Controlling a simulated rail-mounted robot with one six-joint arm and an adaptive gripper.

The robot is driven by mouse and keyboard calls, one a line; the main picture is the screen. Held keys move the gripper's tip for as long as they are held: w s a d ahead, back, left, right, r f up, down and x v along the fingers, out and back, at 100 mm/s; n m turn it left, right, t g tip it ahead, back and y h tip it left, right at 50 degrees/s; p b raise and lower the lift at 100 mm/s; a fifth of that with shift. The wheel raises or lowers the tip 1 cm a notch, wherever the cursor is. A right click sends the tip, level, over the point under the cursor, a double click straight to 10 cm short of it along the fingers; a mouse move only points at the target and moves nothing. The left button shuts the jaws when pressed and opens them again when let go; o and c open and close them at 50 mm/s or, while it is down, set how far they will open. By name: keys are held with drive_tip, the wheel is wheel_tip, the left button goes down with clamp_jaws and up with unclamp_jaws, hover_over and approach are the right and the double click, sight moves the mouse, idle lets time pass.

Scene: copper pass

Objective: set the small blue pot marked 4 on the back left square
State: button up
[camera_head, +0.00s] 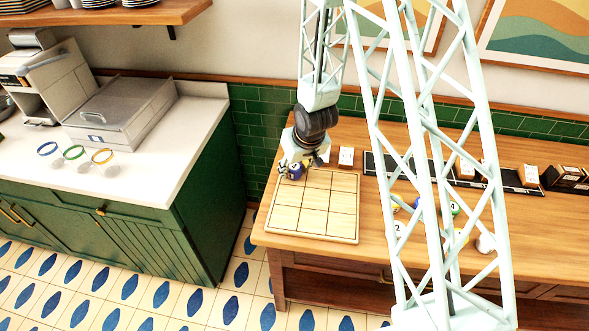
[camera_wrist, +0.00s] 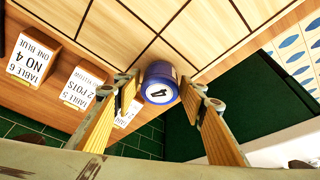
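The small blue pot (camera_wrist: 161,84), marked 4 on a white disc, is between my two fingertips in the wrist view. It also shows in the head view (camera_head: 296,171), at the back left square of the wooden board (camera_head: 312,218). The board is ruled into a three-by-three grid, and its other squares look empty. My gripper (camera_head: 291,169) points down over that corner, with one finger on each side of the pot. Whether the fingers press on the pot is hard to tell. Whether its base touches the square is hidden.
Several small pots, one white marked 2 (camera_head: 399,230), stand right of the board, partly behind my lattice structure. Order cards (camera_wrist: 82,86) stand along the back of the wooden counter (camera_head: 330,258). A green cabinet with a white top (camera_head: 150,170) is on the left, across a gap.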

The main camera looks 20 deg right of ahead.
drive_tip(key=shift+o, duration=0.7)
drive_tip(key=shift+r, duration=0.2)
drive_tip(key=shift+v, duration=1.05)
drive_tip(key=p+v, duration=0.2)
drive_tip(key=v, duration=0.8)
